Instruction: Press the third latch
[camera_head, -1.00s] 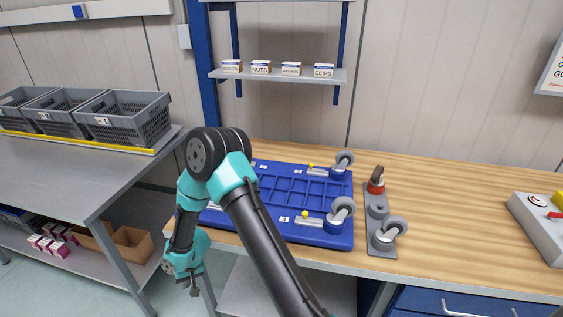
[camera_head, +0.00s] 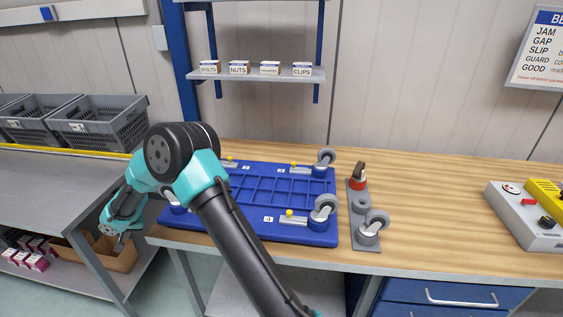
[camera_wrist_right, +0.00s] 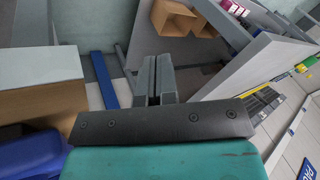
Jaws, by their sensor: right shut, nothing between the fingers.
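The blue board (camera_head: 300,190) lies on the wooden bench, with casters at its corners and small latches with yellow knobs. One latch (camera_head: 293,169) is at the back right, beside a tag that may read 3. Another latch (camera_head: 289,214) is at the front right, beside a tag that looks like 4. The front left corner is mostly hidden. My right gripper (camera_head: 121,240) is shut and empty, left of the board over the gap by the grey table. Its fingers also show in the wrist view (camera_wrist_right: 153,82).
A control box (camera_head: 526,215) is at the far right. Grey crates (camera_head: 100,125) stand on the left table. Cardboard boxes (camera_head: 115,255) sit on its lower shelf. Bench between plate and control box is clear.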

